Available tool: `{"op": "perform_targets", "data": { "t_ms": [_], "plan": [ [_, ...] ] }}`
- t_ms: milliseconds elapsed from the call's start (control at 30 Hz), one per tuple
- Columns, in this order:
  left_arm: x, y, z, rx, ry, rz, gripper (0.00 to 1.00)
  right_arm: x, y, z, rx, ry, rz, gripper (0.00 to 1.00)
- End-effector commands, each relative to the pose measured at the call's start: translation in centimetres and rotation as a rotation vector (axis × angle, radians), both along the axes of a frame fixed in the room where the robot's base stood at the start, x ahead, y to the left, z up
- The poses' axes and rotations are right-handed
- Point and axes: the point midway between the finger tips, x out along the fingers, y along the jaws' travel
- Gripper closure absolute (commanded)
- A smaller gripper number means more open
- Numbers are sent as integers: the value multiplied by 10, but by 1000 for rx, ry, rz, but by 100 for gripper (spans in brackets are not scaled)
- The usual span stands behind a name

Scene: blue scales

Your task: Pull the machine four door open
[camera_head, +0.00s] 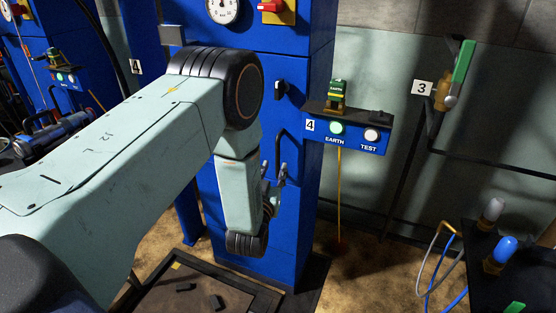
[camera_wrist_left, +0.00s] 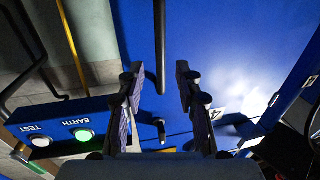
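The blue machine cabinet (camera_head: 300,215) stands in the middle of the head view, its door front partly hidden by my left arm. A black bar handle (camera_head: 278,148) runs upright on the door, below a dark latch knob (camera_head: 281,91). My left gripper (camera_head: 273,178) is open at the lower part of the handle. In the left wrist view, which is upside down, the gripper (camera_wrist_left: 160,92) has a finger on each side of the bar handle (camera_wrist_left: 160,45), with gaps visible. The latch knob (camera_wrist_left: 160,130) shows beyond it. The door looks shut. My right gripper is out of view.
A control box (camera_head: 345,128) marked 4, with EARTH and TEST lamps, juts out right of the cabinet. A valve with a green lever (camera_head: 463,61) is on the right wall. A tray with dark pieces (camera_head: 195,285) lies below.

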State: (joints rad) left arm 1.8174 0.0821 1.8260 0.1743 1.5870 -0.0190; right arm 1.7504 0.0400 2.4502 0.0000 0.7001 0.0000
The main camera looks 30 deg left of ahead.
Motion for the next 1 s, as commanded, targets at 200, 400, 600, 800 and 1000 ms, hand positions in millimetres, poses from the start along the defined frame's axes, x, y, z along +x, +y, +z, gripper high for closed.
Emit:
{"op": "perform_targets", "data": {
  "t_ms": [200,400,600,800,1000],
  "plan": [
    [35,10,-1,1,-3,1,65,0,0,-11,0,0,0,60],
    [54,14,-1,0,1,0,65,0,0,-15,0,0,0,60],
    [59,16,-1,0,2,0,65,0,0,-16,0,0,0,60],
    [58,15,-1,0,3,0,70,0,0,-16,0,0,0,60],
    [58,15,-1,0,3,0,87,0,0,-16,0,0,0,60]
  ]
}}
